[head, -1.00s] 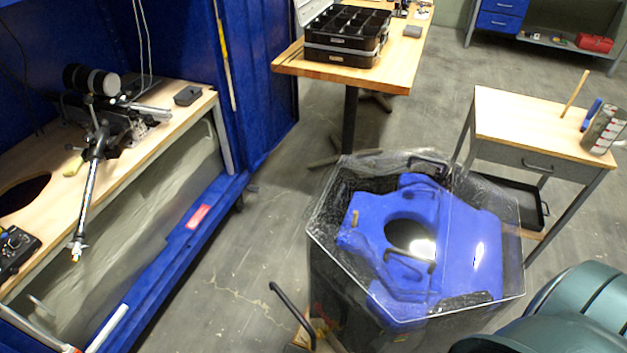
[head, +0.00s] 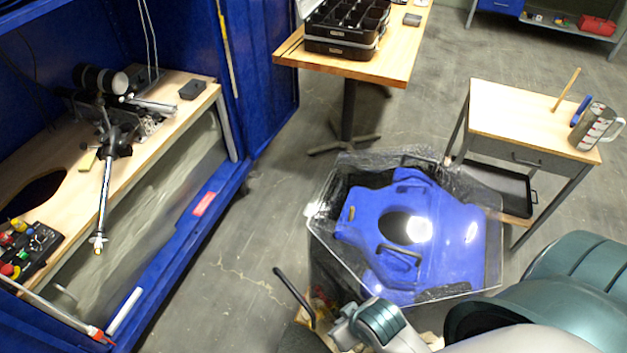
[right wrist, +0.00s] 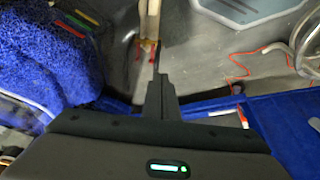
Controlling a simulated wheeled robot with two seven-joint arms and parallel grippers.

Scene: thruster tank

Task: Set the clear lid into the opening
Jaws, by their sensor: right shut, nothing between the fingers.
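A dark rounded opening (head: 34,196) shows in the wooden bench top (head: 185,128) at the left of the head view, cut off by the picture edge. I cannot pick out the clear lid for certain. A pale, clear-looking panel with angled corners and a dark rim (right wrist: 250,8) shows at the top of the right wrist view, partly cut off; it may be the lid. My right gripper (right wrist: 157,62) is shut and empty, apart from that panel. In the head view only links of my arm show at bottom right. My left gripper is not in view.
A dark bin (head: 322,262) with a clear covering and a blue piece (head: 445,240) stands mid-floor. A side table (head: 520,115) holds a jug (head: 597,127). A control box (head: 35,252) and a clamped rod (head: 104,195) sit at the bench.

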